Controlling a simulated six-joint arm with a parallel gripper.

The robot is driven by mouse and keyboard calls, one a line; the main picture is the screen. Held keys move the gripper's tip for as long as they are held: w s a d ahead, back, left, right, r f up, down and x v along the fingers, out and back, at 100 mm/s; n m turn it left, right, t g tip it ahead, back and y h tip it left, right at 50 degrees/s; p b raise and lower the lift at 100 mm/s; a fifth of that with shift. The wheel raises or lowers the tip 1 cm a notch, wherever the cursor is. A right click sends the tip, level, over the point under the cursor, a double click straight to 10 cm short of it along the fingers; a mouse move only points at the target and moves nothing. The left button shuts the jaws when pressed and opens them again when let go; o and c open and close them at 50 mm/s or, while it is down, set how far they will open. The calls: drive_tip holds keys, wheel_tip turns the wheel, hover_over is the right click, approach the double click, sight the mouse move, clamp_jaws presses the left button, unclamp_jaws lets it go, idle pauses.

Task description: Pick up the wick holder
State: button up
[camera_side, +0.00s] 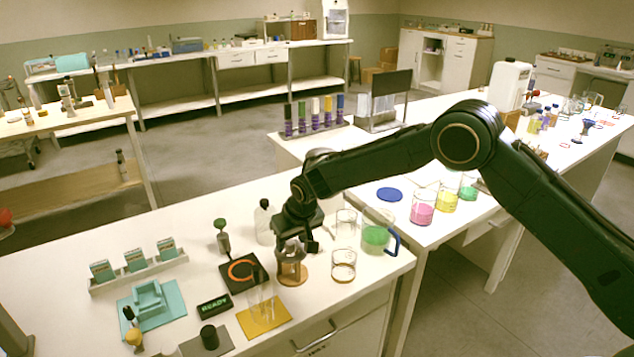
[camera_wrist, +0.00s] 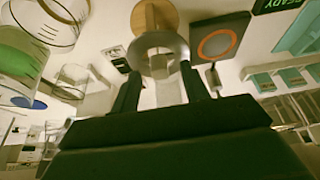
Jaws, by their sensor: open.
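What looks like the wick holder, a grey round collar with a pale stem (camera_wrist: 158,47), shows ahead of my gripper (camera_wrist: 160,78) in the wrist view. My two dark fingers are open, one on each side of the pale stem, and I cannot tell whether they touch it. Behind the collar is a round wooden coaster (camera_wrist: 155,14). In the side view my gripper (camera_side: 299,240) is right above a small brownish glass vessel (camera_side: 291,264) on that coaster (camera_side: 292,280). The gripper hides the vessel's top there.
A black plate with an orange ring (camera_side: 241,271) stands close on the left. A white bottle (camera_side: 264,224) is behind. A yellow mat (camera_side: 264,317) lies in front.

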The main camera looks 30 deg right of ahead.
drive_tip(key=shift+w+f, duration=0.2)
drive_tip(key=shift+f, duration=0.3)
clamp_jaws()
